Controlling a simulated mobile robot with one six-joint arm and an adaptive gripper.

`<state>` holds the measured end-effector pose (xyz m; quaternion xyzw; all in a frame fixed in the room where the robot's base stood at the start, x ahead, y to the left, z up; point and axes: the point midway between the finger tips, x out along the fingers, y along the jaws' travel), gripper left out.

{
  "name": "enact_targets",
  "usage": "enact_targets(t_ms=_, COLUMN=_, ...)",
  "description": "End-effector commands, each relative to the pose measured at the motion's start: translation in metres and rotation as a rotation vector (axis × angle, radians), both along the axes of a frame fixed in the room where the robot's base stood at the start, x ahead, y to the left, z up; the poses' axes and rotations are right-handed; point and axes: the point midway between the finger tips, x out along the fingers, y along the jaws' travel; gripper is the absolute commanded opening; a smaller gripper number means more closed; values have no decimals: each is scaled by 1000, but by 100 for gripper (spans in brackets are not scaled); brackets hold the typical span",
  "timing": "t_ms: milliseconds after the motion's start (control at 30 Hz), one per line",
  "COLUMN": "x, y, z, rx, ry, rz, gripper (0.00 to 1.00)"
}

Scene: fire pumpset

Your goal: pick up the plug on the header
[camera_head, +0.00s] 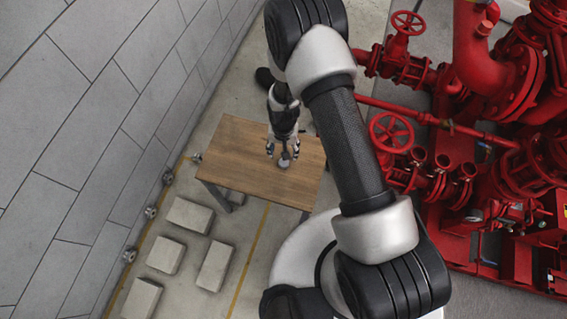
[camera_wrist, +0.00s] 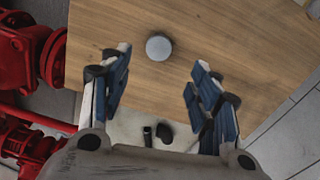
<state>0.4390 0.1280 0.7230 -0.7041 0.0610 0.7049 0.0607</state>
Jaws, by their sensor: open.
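A small round grey piece (camera_head: 284,164), which looks like the plug, sits on the wooden table (camera_head: 240,150), not on the red pipework. It shows as a pale grey disc in the wrist view (camera_wrist: 159,48). My gripper (camera_head: 283,152) is above the table, pointing down over the piece, with its fingers spread. In the wrist view the two blue-lined fingers (camera_wrist: 162,62) stand wide apart. The disc appears between their tips, slightly beyond them, and nothing is held. I cannot tell the exact height gap. I cannot tell which red pipe is the header.
Red pumps and pipes with handwheels (camera_head: 391,132) stand right of the table, close to its edge. A grey tiled wall (camera_head: 90,110) runs along the left. Several pale blocks (camera_head: 190,215) lie on the floor in front. The tabletop around the piece is clear.

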Motion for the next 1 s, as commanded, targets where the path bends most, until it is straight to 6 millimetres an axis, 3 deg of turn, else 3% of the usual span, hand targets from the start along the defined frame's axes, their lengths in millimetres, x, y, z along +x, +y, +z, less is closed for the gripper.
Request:
enact_targets(t_ms=100, x=0, y=0, z=-23, rx=0, ry=1, rz=0, gripper=56)
enact_targets(t_ms=433, x=-1, y=-1, z=-43, rx=0, ry=0, rz=0, gripper=56)
enact_targets(t_ms=700, x=-4, y=-2, z=-83, rx=0, ry=0, rz=0, gripper=56)
enact_targets(t_ms=1000, x=-4, y=-2, z=-85, rx=0, ry=-1, rz=0, gripper=54)
